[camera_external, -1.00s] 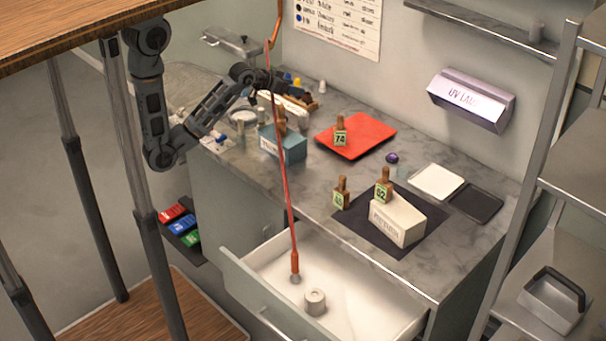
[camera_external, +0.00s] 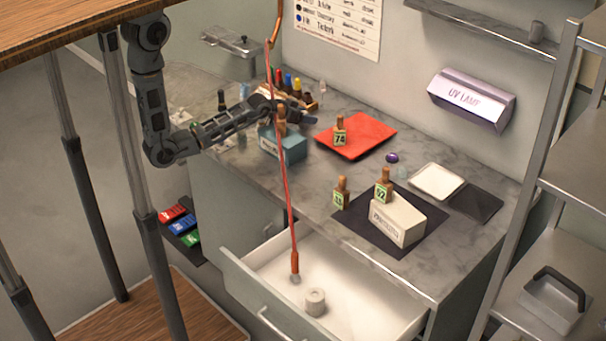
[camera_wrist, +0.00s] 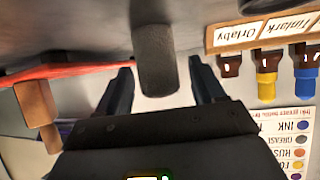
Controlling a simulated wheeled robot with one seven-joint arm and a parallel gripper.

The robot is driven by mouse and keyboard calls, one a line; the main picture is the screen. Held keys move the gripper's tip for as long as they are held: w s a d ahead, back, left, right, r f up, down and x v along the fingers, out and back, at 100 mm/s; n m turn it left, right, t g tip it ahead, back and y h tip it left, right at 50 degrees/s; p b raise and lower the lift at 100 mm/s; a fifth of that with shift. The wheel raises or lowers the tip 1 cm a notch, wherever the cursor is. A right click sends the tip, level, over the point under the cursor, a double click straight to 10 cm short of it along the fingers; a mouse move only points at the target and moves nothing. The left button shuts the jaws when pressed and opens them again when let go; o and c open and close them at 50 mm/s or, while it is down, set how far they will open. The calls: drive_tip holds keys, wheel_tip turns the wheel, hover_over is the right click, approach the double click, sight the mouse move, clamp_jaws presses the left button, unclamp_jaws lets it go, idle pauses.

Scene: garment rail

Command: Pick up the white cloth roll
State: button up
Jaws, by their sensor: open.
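The white cloth roll (camera_external: 315,301) stands on the floor of the open drawer (camera_external: 370,307), close to the lower end of a hanging orange cord. The roll does not show in the wrist view.
The orange cord (camera_external: 287,190) hangs in front of my arm into the drawer. A teal box (camera_external: 283,145) with a stamp, a red tray (camera_external: 357,138) and a white box (camera_external: 397,222) on a dark mat stand on the counter. Bottles (camera_wrist: 266,85) show in the wrist view.

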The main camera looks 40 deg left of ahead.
drive_tip(key=shift+w+d+f, duration=0.15)
drive_tip(key=shift+w+f, duration=0.15)
drive_tip(key=shift+w, duration=0.3)
drive_tip(key=shift+c, duration=0.2)
drive_tip(key=c, duration=1)
